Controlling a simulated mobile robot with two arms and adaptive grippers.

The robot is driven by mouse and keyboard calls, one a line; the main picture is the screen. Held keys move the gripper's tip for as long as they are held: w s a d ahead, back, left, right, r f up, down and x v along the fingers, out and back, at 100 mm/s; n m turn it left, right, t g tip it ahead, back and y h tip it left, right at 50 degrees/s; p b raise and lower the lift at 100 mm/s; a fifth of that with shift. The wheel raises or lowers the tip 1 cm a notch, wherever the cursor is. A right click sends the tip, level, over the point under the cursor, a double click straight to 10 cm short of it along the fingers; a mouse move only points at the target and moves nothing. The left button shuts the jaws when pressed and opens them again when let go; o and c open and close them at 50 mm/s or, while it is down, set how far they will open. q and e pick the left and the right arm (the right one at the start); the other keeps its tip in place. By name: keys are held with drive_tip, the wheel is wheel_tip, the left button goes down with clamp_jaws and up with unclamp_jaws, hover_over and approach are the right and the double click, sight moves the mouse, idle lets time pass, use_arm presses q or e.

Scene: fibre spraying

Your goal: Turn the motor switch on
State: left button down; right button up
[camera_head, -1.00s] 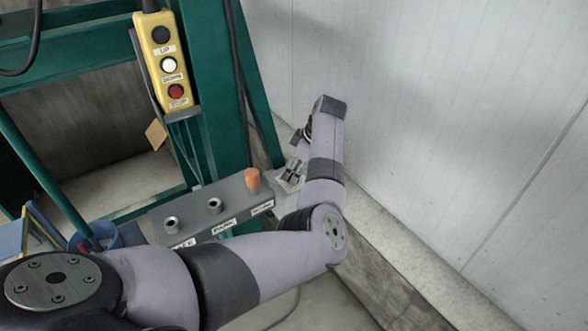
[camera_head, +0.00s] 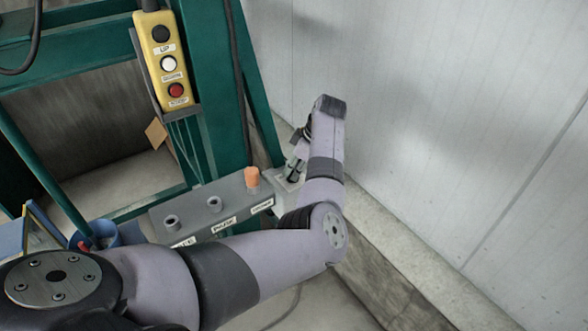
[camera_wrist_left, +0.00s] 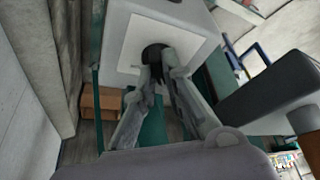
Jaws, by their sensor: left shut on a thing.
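A grey control box (camera_head: 190,207) with labels and knobs on top sits low in front of the green frame. On its end face is a white plate (camera_wrist_left: 125,35) with a dark round switch knob (camera_wrist_left: 153,54), seen in the left wrist view. My left gripper (camera_wrist_left: 158,68) is shut on this switch knob, its two fingertips on either side of it. The fingertips hide part of the knob, so its turned position cannot be told. In the head view the left gripper (camera_head: 294,170) is at the box's right end. My right gripper is not in view.
An orange knob (camera_head: 252,176) and two grey knobs stand on top of the box. A yellow button pendant (camera_head: 166,62) hangs on the green frame (camera_head: 208,90). A pale wall (camera_head: 430,120) rises close on the right. A blue bucket (camera_head: 105,234) stands at left.

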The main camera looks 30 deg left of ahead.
use_arm(q)
drive_tip(key=shift+s+r+m+p, duration=0.1)
drive_tip(key=shift+m+p, duration=0.4)
drive_tip(key=shift+p, duration=0.4)
drive_tip(key=m+t+p, duration=0.1)
drive_tip(key=m+p, duration=0.2)
drive_tip(key=p, duration=0.1)
drive_tip(key=m+t+p, duration=0.1)
drive_tip(key=m+p, duration=0.2)
drive_tip(key=p, duration=0.2)
drive_tip(key=m+t+h+p, duration=0.1)
drive_tip(key=m+t+p, duration=0.1)
drive_tip(key=m+p, duration=0.2)
drive_tip(key=shift+s+a, duration=0.1)
drive_tip(key=shift+s, duration=0.15)
drive_tip(key=shift+f+m+t+h+p, duration=0.15)
drive_tip(key=shift+m+h+p, duration=0.1)
drive_tip(key=shift+m+p, duration=0.55)
drive_tip(key=shift+f+m+t+h+p, duration=0.15)
drive_tip(key=shift+m+h+p, duration=0.1)
drive_tip(key=shift+m+p, duration=0.55)
drive_tip(key=c, duration=1.7)
unclamp_jaws()
drive_tip(key=shift+w, duration=0.1)
drive_tip(key=shift+r, duration=0.1)
